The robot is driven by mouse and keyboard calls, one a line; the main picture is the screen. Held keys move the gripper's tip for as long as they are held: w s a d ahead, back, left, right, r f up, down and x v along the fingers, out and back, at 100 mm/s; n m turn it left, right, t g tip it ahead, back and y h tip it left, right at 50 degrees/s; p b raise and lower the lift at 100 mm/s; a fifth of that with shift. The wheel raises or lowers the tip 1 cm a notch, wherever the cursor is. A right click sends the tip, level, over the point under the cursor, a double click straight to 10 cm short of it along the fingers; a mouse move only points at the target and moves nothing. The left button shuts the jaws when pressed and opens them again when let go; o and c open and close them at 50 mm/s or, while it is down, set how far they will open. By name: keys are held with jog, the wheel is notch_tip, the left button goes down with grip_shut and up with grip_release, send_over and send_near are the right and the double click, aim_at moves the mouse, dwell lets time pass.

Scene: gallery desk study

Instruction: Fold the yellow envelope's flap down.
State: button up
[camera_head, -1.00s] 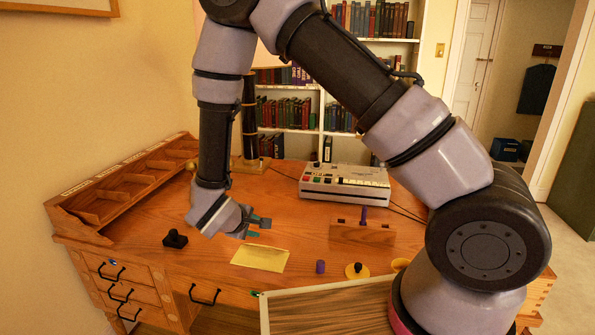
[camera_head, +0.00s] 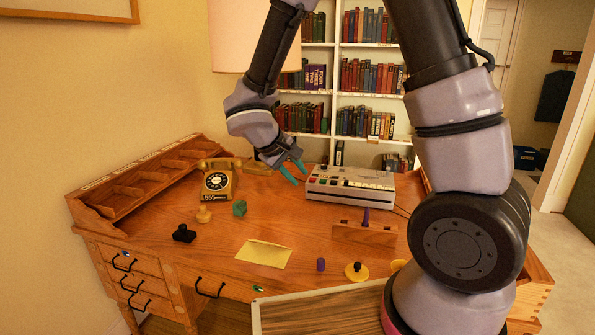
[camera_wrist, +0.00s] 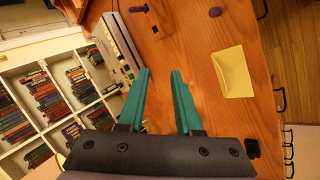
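The yellow envelope (camera_head: 263,254) lies on the wooden desk near its front edge, left of the purple cylinder. In the wrist view the envelope (camera_wrist: 232,72) lies right of the fingers, flat or nearly so. A thin line runs along its far edge in the head view, but I cannot tell how its flap sits. My gripper (camera_head: 298,174) is well behind the envelope, above the back of the desk and left of the white console. Its two teal fingers (camera_wrist: 160,72) are apart with nothing between them.
A telephone (camera_head: 217,183), a green block (camera_head: 239,208), a yellow stamp (camera_head: 204,214) and a black stamp (camera_head: 184,233) stand on the left. The white console (camera_head: 349,185), wooden holder (camera_head: 364,234), purple cylinder (camera_head: 321,265) and yellow knobbed disc (camera_head: 357,271) are on the right. The desk's middle is clear.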

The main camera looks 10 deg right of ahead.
jog(key=shift+s+d+r, duration=0.35)
jog(key=shift+d+r, duration=0.1)
jog(key=shift+r, duration=0.25)
jog(key=a+f+n+y, duration=0.15)
jog(key=a+f, duration=0.25)
jog(key=f, duration=0.5)
jog(key=a+f+n+h, duration=0.1)
jog(key=a+f+n, duration=0.15)
jog(key=f, duration=0.65)
jog(key=w+a+f+n+t+y, duration=0.2)
jog(key=w+a+f+n+t, duration=0.1)
jog(key=a, duration=0.4)
jog(key=x, duration=1.1)
jog(key=shift+s+d, duration=0.1)
jog(key=shift+d, duration=0.05)
grip_shut()
